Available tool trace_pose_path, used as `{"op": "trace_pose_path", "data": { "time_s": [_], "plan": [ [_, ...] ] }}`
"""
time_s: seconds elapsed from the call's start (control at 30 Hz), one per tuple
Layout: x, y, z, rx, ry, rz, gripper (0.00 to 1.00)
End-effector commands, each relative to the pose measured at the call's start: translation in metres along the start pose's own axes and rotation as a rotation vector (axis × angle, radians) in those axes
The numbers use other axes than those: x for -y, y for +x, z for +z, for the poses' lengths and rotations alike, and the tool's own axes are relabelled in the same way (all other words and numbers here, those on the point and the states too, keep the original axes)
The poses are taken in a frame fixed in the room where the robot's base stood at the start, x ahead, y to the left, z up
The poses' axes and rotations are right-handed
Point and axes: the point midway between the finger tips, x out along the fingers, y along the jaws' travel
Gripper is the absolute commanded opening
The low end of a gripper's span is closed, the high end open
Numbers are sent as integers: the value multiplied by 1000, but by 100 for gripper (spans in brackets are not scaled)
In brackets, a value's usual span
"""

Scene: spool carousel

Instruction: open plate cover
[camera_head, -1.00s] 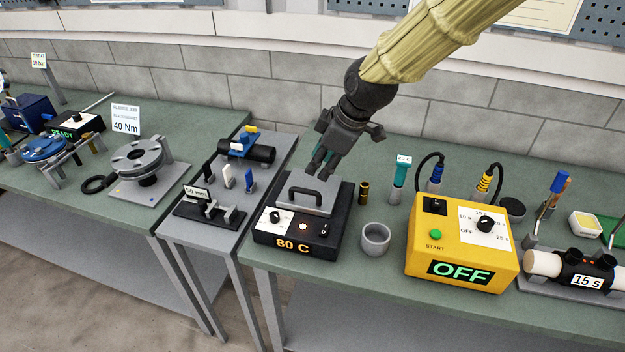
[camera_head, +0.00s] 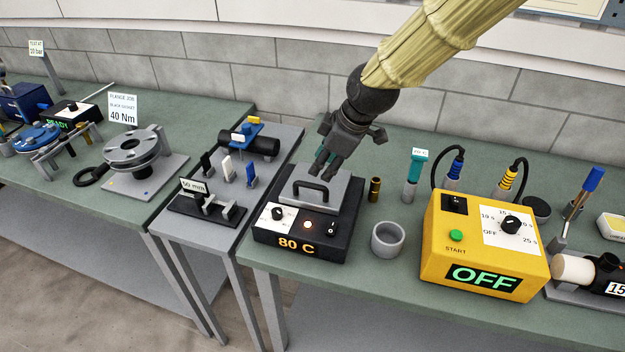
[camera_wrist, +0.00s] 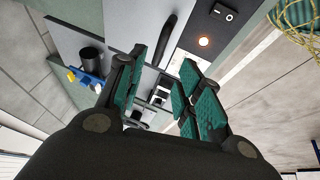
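The plate cover (camera_head: 336,188) is a grey metal lid with a dark arched handle (camera_head: 311,186). It lies flat and closed on a black hot plate unit (camera_head: 301,241) that reads 80 C and has a lit lamp. My gripper (camera_head: 325,170) is just above the cover, behind the handle. In the wrist view, my gripper's teal finger pads (camera_wrist: 160,88) are apart with nothing between them. The handle (camera_wrist: 175,40) shows beyond the fingertips, and the cover (camera_wrist: 125,25) lies under them. I cannot tell whether the fingers touch the cover.
A grey cup (camera_head: 388,240) and a brass cylinder (camera_head: 375,189) stand right of the hot plate. A yellow timer box (camera_head: 484,250) reading OFF is farther right. A 50 mm gauge stand (camera_head: 207,208) is on the lower grey table to the left.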

Motion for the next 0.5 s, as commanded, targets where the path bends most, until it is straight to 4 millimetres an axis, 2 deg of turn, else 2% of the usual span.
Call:
{"op": "trace_pose_path", "data": {
  "time_s": [0.5],
  "plan": [
    [1, 64, -2, 1, -1, -3, 35]
  ]
}}
